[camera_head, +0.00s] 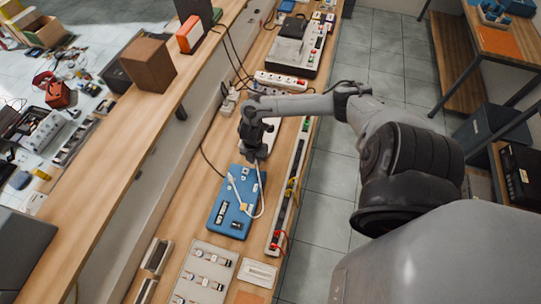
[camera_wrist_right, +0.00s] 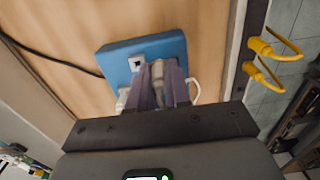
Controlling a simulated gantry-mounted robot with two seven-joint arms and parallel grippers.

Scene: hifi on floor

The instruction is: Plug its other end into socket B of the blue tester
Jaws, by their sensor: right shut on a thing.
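The blue tester (camera_head: 219,217) lies flat on the wooden bench in the head view. A white cable (camera_head: 262,188) loops over the tester up to my right gripper (camera_head: 256,160). White and beige connector parts rest on the tester's top. In the right wrist view my right gripper (camera_wrist_right: 160,88) is shut on a pale plug (camera_wrist_right: 157,72), just above the tester (camera_wrist_right: 118,62). A square white-framed socket (camera_wrist_right: 138,64) shows beside the left finger. The plug's tip is partly hidden by the fingers, so I cannot tell whether it touches the tester. My left gripper is not in view.
A long power strip (camera_head: 285,200) with yellow plugs (camera_wrist_right: 262,47) runs right of the tester. A grey panel (camera_head: 206,270) with several connectors lies in front. A white strip of sockets (camera_head: 281,80) lies behind. A raised wooden shelf (camera_head: 130,165) borders the bench's left side.

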